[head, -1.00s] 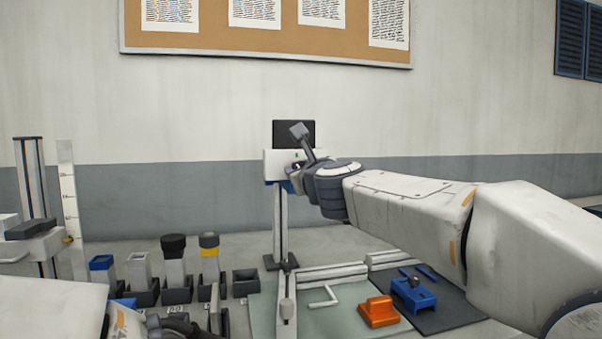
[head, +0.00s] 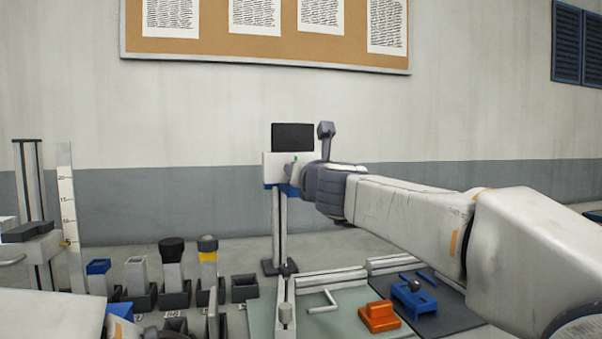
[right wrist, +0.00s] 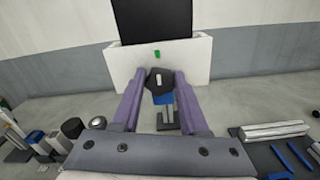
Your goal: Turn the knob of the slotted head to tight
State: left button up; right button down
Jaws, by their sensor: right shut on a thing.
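The slotted head is a white block (head: 273,167) on a post, with a black panel (head: 293,137) above it. In the right wrist view the white block (right wrist: 195,62) faces me, with a green mark (right wrist: 157,54) on its face. The dark knob (right wrist: 160,86) sits below that mark, and its white pointer line points up, nearly in line with the green mark. My right gripper (right wrist: 160,82) is shut on the knob, one finger on each side. In the head view my right gripper (head: 297,172) hides the knob. My left arm shows at the lower left; its fingers are not clear.
An orange block (head: 379,316) and a blue clamp-like part (head: 414,298) lie on mats at the right front. Several holders with blue, black and yellow topped pieces stand at left. A ruler (head: 68,210) stands upright at far left. A metal rail frame lies below the head.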

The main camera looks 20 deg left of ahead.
jog(key=shift+f, duration=0.1)
jog(key=shift+c, duration=2.2)
grip_release()
jog(key=b+v, duration=0.2)
jog(key=v, duration=0.8)
jog(key=shift+b, duration=0.3)
jog(key=shift+s+d, duration=0.15)
jog(key=shift+d, duration=0.05)
